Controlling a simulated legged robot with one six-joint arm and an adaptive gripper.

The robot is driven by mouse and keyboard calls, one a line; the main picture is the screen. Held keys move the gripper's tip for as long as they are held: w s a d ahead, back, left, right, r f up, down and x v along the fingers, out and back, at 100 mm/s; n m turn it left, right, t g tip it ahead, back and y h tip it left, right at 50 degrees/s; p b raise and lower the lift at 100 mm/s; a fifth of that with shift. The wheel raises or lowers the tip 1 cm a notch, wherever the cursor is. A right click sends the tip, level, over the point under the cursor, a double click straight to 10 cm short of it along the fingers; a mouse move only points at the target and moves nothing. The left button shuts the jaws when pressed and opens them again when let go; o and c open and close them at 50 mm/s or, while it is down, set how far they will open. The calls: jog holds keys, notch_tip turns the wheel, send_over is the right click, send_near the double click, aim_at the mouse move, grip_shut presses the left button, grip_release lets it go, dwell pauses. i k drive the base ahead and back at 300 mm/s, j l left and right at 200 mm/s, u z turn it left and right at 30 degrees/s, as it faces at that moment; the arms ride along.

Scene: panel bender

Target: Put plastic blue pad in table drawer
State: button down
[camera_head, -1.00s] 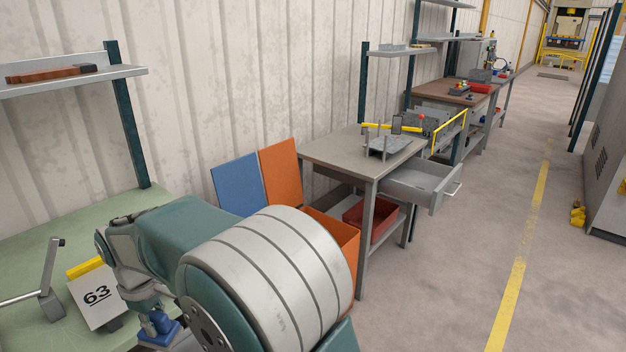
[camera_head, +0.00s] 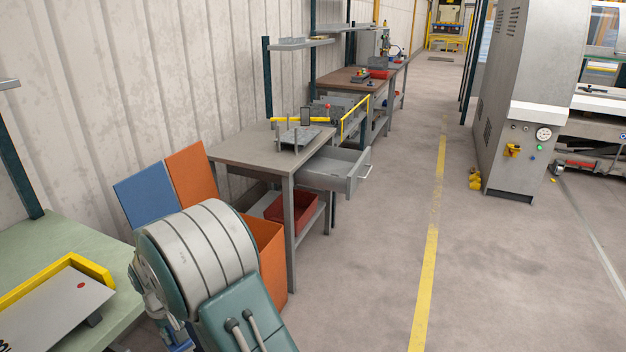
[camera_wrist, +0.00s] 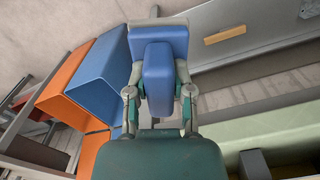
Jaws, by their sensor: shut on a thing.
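The blue plastic pad (camera_wrist: 158,68) is between the fingers of my gripper (camera_wrist: 160,95) in the wrist view. My gripper is shut on it. In the head view my own arm hides most of the gripper and pad. The table (camera_head: 240,150) stands ahead, beyond my arm. Its grey drawer (camera_head: 352,182) is pulled open toward the aisle on the right, with a handle on its front. The inside that I can see looks empty. The gripper is well apart from the drawer, on the near left side.
A blue bin (camera_wrist: 100,75) and an orange bin (camera_wrist: 65,90) stand between me and the table. A green-topped workbench (camera_head: 70,245) is at the left. A red tray (camera_head: 290,211) sits on the table's lower shelf. The aisle floor (camera_head: 370,270) right of the table is clear.

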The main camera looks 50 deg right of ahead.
aim_at(329, 165)
jog(key=i+l+z, duration=0.25)
jog(key=l+z, duration=0.15)
jog(key=i+l+z, duration=0.3)
jog(key=l+z, duration=0.15)
jog(key=i+l+z, duration=0.15)
jog(key=i+l, duration=0.3)
jog(key=i+l+z, duration=0.15)
jog(key=i+l, duration=0.25)
jog(key=i, duration=0.3)
jog(key=i+l, duration=0.4)
jog(key=i, duration=0.15)
jog(key=i+l, duration=0.35)
jog(key=i, duration=0.2)
